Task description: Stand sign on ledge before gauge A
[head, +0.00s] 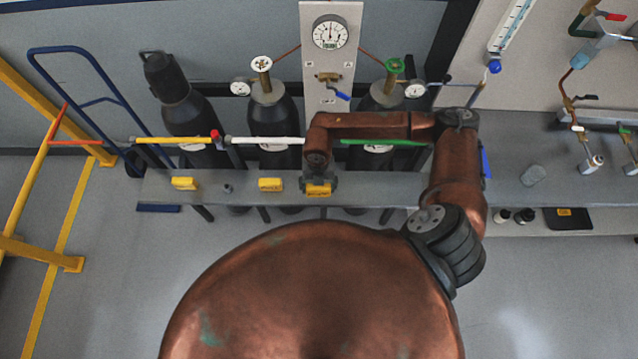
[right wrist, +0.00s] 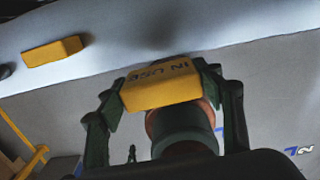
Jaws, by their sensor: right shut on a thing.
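My right gripper (head: 319,180) is shut on a yellow sign (head: 318,190) over the front part of the grey ledge (head: 385,187). In the right wrist view the sign (right wrist: 160,87) sits between both fingers and its upper face reads "IN USE". I cannot tell whether it touches the ledge. A large round gauge (head: 330,32) is on the pale panel behind. Smaller gauges flank it at left (head: 240,88) and right (head: 414,90). Their letters are too small to read, so I cannot tell which is A. My left gripper is not in view.
Two more yellow signs, one at far left (head: 185,183) and one nearer (head: 270,184), stand on the ledge left of the held sign. A small dark object (head: 228,188) lies between them. Coloured pipes (head: 265,140) and gas cylinders are behind. The ledge right of the gripper is fairly clear.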

